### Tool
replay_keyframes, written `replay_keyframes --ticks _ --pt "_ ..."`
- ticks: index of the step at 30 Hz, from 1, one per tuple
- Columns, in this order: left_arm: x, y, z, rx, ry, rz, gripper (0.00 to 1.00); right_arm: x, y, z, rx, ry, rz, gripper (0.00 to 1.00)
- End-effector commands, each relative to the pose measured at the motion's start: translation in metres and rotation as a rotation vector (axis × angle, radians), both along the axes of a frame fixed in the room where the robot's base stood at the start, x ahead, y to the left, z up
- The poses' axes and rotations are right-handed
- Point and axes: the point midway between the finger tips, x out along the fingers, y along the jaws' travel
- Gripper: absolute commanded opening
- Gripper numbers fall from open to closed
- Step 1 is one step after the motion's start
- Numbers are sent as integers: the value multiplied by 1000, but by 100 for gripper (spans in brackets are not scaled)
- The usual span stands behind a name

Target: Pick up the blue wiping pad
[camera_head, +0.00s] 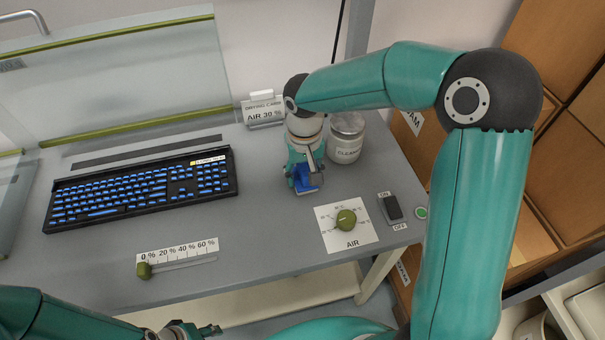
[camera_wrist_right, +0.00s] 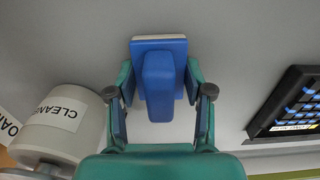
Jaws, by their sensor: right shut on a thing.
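The blue wiping pad (camera_head: 308,182) is at the table between the keyboard and the jar, a blue block with a raised grip and a pale layer at its far edge. In the right wrist view the pad (camera_wrist_right: 158,75) sits between the fingers of my right gripper (camera_wrist_right: 160,100). My right gripper (camera_head: 304,175) points down and is shut on the pad's raised grip. I cannot tell whether the pad touches the table. My left gripper (camera_head: 190,332) is low at the bottom edge of the head view, away from the pad; its fingers are too small to read.
A black keyboard with blue keys (camera_head: 140,188) lies to the left. A jar labelled CLEAN (camera_head: 346,140) stands close right of my right gripper. The AIR dial (camera_head: 346,219), the on-off switch (camera_head: 391,207) and the percent slider (camera_head: 178,257) are nearer the front edge.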

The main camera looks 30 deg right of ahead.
Motion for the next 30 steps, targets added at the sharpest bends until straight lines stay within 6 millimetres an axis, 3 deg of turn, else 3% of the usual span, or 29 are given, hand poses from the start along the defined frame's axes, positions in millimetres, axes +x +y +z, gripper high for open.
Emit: replay_keyframes --ticks 5,11,24,30 --pt "0 0 0 0 0 0 40 1 0 9 0 -2 0 10" --pt "0 0 0 0 0 0 40 1 0 35 0 -5 0 10" --pt "0 0 6 0 0 0 40 1 0 151 2 -7 -1 10" --pt "0 0 9 0 0 0 40 1 0 186 0 -3 0 10"
